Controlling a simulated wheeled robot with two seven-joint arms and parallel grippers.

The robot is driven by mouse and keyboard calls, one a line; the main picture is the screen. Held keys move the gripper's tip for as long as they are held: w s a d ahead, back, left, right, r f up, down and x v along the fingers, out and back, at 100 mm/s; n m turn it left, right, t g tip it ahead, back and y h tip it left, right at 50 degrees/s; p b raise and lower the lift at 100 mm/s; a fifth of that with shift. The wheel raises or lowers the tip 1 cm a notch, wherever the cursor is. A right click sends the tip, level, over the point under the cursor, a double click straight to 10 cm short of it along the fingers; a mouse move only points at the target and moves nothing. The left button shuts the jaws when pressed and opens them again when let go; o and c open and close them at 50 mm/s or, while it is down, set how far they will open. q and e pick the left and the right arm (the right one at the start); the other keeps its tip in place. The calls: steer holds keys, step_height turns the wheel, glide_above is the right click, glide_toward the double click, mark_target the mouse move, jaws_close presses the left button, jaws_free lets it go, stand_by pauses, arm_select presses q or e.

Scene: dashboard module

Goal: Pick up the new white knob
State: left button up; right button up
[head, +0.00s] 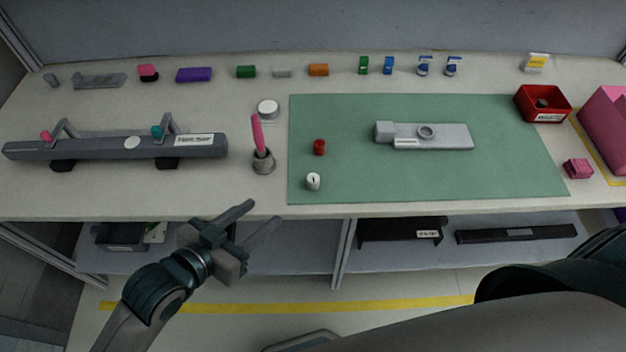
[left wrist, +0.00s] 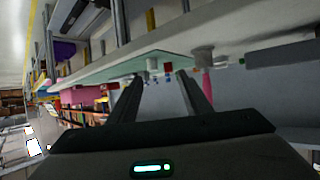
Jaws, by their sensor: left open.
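The white knob (head: 313,181) stands upright near the front left corner of the green mat (head: 500,170), with a dark mark on its top. In the left wrist view, a small white shape (left wrist: 152,64) that looks like this knob shows past the fingers, beside a red one. A red knob (head: 319,147) stands behind the white knob on the mat. A grey module (head: 445,136) with a round socket lies on the mat. My left gripper (head: 262,213) is open and empty in front of the table edge, left of the white knob and apart from it. My right gripper is not in view.
A grey cup (head: 263,163) with a pink-handled tool stands left of the mat. A white round piece (head: 268,107) lies behind it. A long grey bar (head: 110,146) lies at left. A red bin (head: 543,103) stands at right. The mat around the white knob is clear.

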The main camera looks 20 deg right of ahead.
arm_select(q)
steer(key=shift+s+d+r+m+h, duration=0.25)
steer(key=shift+d+r+m+h, duration=0.25)
steer(key=shift+d+r, duration=0.25)
steer(key=p, duration=0.3)
glide_toward(312, 179)
steer(key=x, duration=0.5)
steer(key=shift+w+d+f, duration=0.1)
steer(key=shift+f, duration=0.05)
steer(key=shift+w+d+f+g+p, duration=0.1)
steer(key=shift+w+d+g+p, duration=0.2)
steer(key=shift+w+d+p, duration=0.25)
steer(key=shift+p+x, duration=0.45)
steer(key=shift+x, duration=1.4)
steer(key=shift+s, duration=0.1)
